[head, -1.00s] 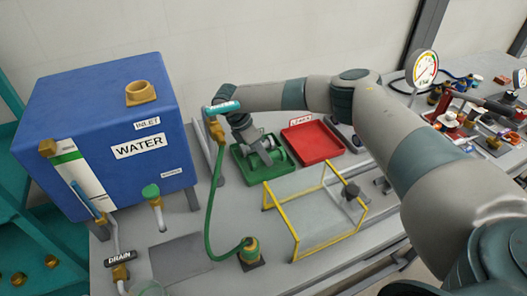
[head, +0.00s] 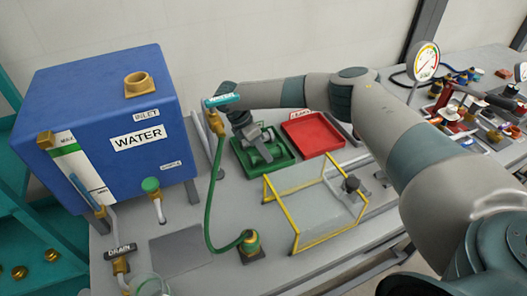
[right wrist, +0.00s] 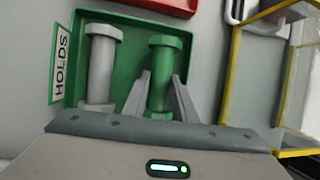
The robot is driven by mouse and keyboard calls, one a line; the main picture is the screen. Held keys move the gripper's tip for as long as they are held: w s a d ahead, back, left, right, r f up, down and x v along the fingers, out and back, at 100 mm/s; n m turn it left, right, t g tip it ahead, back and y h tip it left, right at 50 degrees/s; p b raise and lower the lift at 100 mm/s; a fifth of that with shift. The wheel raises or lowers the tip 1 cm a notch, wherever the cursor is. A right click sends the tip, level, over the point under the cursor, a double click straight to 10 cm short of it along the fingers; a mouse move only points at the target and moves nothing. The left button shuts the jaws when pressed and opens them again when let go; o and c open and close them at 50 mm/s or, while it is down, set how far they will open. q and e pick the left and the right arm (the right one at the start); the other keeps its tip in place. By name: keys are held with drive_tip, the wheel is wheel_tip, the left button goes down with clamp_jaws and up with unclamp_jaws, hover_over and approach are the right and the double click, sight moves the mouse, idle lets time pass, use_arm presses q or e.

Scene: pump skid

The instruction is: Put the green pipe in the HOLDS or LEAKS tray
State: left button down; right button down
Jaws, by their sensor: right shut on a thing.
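The green pipe (right wrist: 160,75) has flanged ends and is between the fingers of my right gripper (right wrist: 160,98), which is shut on it. The pipe is over or in the green tray (right wrist: 138,33), whose label reads HOLDS in the right wrist view. A grey pipe (right wrist: 101,70) lies in that tray, left of the green one. In the head view my right gripper (head: 262,141) is low at the green tray (head: 278,165), and I cannot tell whether the green pipe touches its floor. The red LEAKS tray (head: 318,138) stands to the right and looks empty. My left gripper is out of view.
A yellow-edged clear guard (head: 297,232) stands in front of the trays. A green hose (head: 212,200) and a blue WATER tank (head: 95,115) are to the left. A pressure gauge (head: 425,62) and several fittings fill the right side.

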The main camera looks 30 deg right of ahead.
drive_tip(key=shift+f, duration=0.2)
idle(0.3)
drive_tip(key=c, duration=1.4)
unclamp_jaws()
drive_tip(key=shift+o, duration=0.2)
drive_tip(key=shift+r, duration=0.1)
drive_tip(key=shift+w+a+r, duration=0.15)
drive_tip(key=shift+a+r, duration=0.1)
drive_tip(key=shift+r, duration=0.25)
drive_tip(key=b+v, duration=0.4)
drive_tip(key=v, duration=1.2)
drive_tip(key=shift+r, duration=0.1)
